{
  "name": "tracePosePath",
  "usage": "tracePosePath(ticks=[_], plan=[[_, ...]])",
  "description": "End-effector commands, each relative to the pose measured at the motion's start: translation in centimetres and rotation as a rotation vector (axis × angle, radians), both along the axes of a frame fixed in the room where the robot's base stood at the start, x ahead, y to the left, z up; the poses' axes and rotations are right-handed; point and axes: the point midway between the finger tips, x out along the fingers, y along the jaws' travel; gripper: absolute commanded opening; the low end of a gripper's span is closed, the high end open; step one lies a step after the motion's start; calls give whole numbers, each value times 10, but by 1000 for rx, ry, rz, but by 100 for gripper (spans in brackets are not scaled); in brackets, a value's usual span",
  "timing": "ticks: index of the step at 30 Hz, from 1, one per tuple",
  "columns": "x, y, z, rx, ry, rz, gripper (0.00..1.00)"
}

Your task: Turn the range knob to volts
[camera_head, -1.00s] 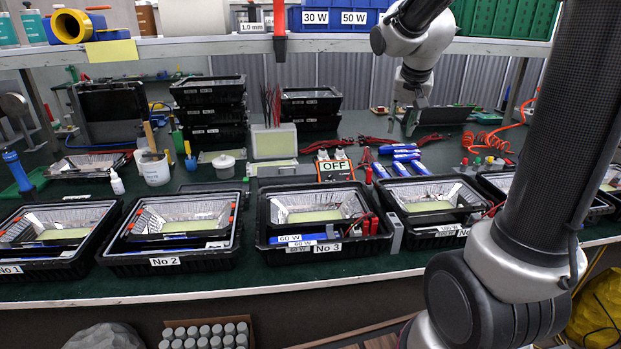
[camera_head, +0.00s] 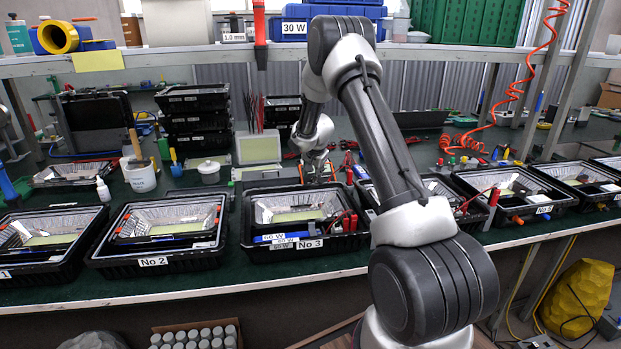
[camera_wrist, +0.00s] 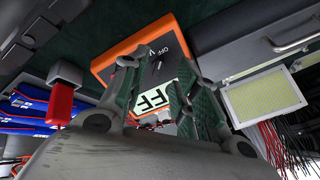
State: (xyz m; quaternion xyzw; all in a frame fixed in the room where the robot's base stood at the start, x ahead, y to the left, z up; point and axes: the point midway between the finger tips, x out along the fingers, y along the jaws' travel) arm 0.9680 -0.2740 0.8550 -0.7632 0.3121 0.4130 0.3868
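The meter is an orange-edged box with a dark face in the wrist view (camera_wrist: 118,57). Its face carries small "OFF" and "V" marks and a white plate reading "FF", its first letter hidden by a finger. A small dark knob (camera_wrist: 157,64) seems to sit below the "V"; which way it points is too small to tell. My gripper (camera_wrist: 160,70) is open, its fingers apart on either side of the knob and over the meter face. I cannot tell whether they touch it. In the head view my gripper (camera_head: 317,172) hangs over the meter and mostly hides it.
The No 3 housing (camera_head: 300,245) stands just in front of the meter. A yellow LED panel (camera_wrist: 264,97) and a dark case (camera_wrist: 235,45) lie right.

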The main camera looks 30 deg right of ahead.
Motion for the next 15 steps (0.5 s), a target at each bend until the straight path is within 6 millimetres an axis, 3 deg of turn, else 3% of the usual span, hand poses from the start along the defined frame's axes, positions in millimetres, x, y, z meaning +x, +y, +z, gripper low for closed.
tracePosePath(ticks=[6, 15], plan=[[12, -4, -24, 0, 1, 0, 30], [14, -5, -27, 0, 0, 1, 30]])
